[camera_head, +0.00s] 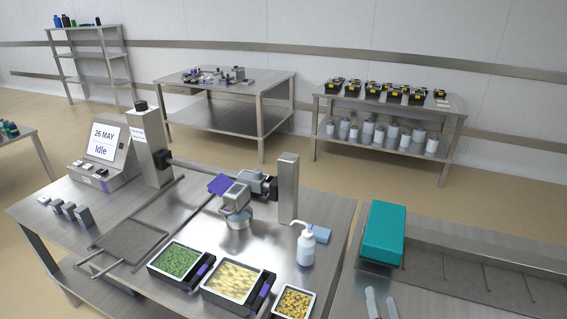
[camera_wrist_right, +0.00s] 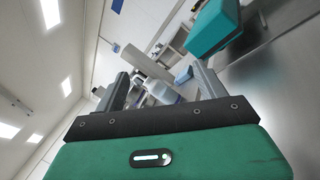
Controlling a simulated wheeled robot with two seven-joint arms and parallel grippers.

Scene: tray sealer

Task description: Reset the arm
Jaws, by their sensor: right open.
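My right gripper (camera_head: 381,297) shows only as two grey fingertips at the bottom edge of the head view, over the right-hand metal counter. In the right wrist view my right gripper (camera_wrist_right: 160,84) has its fingers wide apart with nothing between them. The sealer stands on the middle table, with a post (camera_head: 150,150) and a horizontal arm (camera_head: 205,171) reaching right to a grey head with a purple plate (camera_head: 221,184). A round metal part (camera_head: 238,219) sits below that head. The sealer's screen (camera_head: 104,141) reads "26 MAY" and "Idle". My left gripper is out of view.
Trays of green (camera_head: 177,262), pale (camera_head: 231,280) and yellow-brown food (camera_head: 294,303) line the table's front. A white pump bottle (camera_head: 306,246) and blue block (camera_head: 319,233) stand nearby. A teal box (camera_head: 383,234) rests on the right counter, beyond my right gripper.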

